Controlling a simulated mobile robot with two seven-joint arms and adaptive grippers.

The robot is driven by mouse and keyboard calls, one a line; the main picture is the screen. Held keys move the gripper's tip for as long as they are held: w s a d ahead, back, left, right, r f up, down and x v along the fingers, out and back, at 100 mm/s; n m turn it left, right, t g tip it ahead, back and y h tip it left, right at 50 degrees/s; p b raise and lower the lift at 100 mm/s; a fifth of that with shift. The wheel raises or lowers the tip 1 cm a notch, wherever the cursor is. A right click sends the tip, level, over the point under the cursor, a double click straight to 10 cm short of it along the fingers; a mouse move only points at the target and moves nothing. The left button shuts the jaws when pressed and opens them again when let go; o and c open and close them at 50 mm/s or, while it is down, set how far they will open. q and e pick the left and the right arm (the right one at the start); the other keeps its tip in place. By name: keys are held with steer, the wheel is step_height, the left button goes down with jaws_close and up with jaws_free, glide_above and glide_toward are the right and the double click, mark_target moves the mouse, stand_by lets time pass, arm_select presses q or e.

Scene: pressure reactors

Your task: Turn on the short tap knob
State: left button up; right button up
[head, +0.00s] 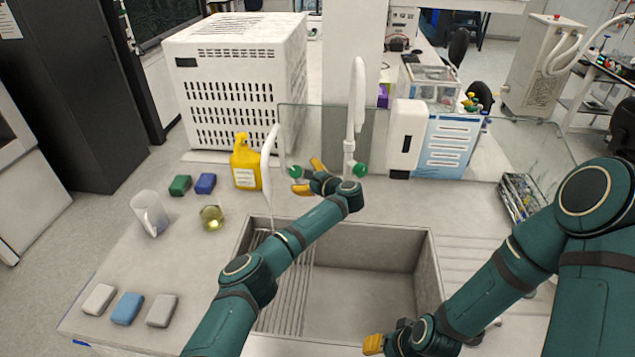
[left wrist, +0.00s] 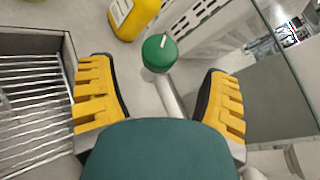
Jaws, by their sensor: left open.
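The short tap (head: 267,165) is a white curved spout at the sink's back left. Its round green knob (head: 296,172) has a white mark on top and shows in the left wrist view (left wrist: 159,52). My left gripper (head: 304,175) is open, with its yellow fingers spread to either side of the knob. In the left wrist view the knob lies near the line between the fingertips, with a gap on both sides. My right gripper (head: 373,344) is at the bottom of the head view, by the sink's front. Only part of it shows.
A tall white tap (head: 357,100) with another green knob (head: 360,170) stands just right of my left gripper. A glass screen (head: 470,145) runs behind. A yellow bottle (head: 246,165) stands to the left. The grey sink (head: 365,295) is empty below.

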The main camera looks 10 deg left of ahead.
arm_select(q)
steer(key=v, duration=0.6)
stand_by(0.5)
